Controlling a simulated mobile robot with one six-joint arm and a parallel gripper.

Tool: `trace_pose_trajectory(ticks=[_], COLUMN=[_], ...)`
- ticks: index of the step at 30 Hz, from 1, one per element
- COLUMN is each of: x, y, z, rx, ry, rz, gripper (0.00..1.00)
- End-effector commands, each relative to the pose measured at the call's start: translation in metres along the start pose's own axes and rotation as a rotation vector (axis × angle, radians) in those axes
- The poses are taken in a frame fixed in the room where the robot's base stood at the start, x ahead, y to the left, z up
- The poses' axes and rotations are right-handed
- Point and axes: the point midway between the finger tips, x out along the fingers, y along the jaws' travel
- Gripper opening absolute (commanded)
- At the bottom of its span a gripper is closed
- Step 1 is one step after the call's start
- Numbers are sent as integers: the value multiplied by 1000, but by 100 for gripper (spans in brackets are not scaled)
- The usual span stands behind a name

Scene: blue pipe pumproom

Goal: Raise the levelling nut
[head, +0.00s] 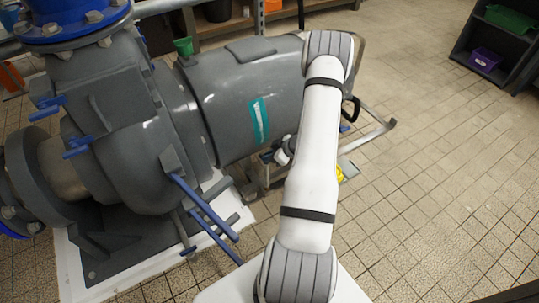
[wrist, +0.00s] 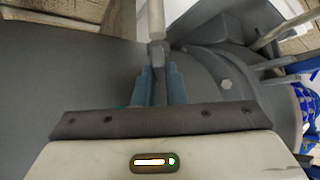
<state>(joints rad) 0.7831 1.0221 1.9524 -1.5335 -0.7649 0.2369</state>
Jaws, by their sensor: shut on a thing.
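In the wrist view my gripper (wrist: 160,88) has its blue-grey fingers closed on a narrow dark grey piece (wrist: 158,62). A pale upright rod (wrist: 155,15) with a small collar lines up with that piece and runs out of the top of the picture. I cannot tell for sure whether the gripped piece is the levelling nut or part of a tool. In the head view my arm reaches over to the right of the big grey pump motor (head: 255,95), and the fingers are hidden there. No levelling nut can be made out in the head view.
The grey pump casing (head: 125,130) stands at the left on a white-edged base, with blue-handled rods (head: 205,210) sticking out in front. A metal frame bar (head: 375,130) lies low at the motor's right. Tiled floor (head: 440,160) is open to the right, before a dark shelf (head: 500,45).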

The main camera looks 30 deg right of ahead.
Motion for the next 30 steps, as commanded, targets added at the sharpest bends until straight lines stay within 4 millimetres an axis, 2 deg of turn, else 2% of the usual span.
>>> trace_pose_trajectory(ticks=[18, 30], x=[2, 2], y=[-6, -7], z=[1, 0], rx=[345, 453], ry=[-2, -1], rz=[344, 451], gripper=[0, 0])
